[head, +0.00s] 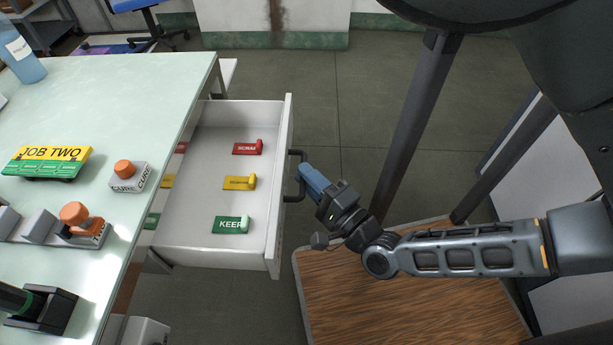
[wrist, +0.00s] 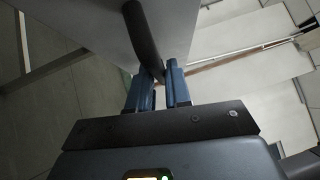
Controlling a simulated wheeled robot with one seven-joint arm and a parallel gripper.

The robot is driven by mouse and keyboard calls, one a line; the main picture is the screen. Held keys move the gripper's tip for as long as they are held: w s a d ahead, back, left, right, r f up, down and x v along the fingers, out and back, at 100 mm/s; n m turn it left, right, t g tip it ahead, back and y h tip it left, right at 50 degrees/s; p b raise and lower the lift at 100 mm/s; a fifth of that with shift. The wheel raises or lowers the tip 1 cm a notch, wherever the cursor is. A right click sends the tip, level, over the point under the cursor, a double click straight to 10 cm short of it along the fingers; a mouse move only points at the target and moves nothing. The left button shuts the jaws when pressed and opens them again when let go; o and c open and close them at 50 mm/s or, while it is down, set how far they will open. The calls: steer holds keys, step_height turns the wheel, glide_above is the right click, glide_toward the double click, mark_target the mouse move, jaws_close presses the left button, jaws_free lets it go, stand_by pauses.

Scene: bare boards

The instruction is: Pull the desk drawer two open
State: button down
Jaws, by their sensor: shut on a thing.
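The white desk drawer (head: 190,240) stands pulled out from the right side of the desk (head: 185,95), with its inside showing. The dark bar handle (head: 292,178) is on the drawer's front panel (head: 284,150). My gripper (head: 305,176) is at the handle and shut on it. In the wrist view the handle (wrist: 141,35) runs down between the two blue fingers (wrist: 158,88). Which drawer number this is cannot be read.
On the desk top are a JOB TWO block (head: 47,160), a CURE block with an orange knob (head: 128,176), another orange-knobbed unit (head: 75,215) and a blue bottle (head: 20,52). A wood-topped surface (head: 400,305) lies below my arm. Floor beyond the drawer is clear.

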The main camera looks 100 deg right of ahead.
steer(key=c, duration=1.1)
jaws_free()
steer(key=v, duration=0.7)
steer(key=shift+s+a+f+b, duration=0.1)
steer(key=shift+s+a+b, duration=0.1)
steer(key=shift+a+b, duration=0.15)
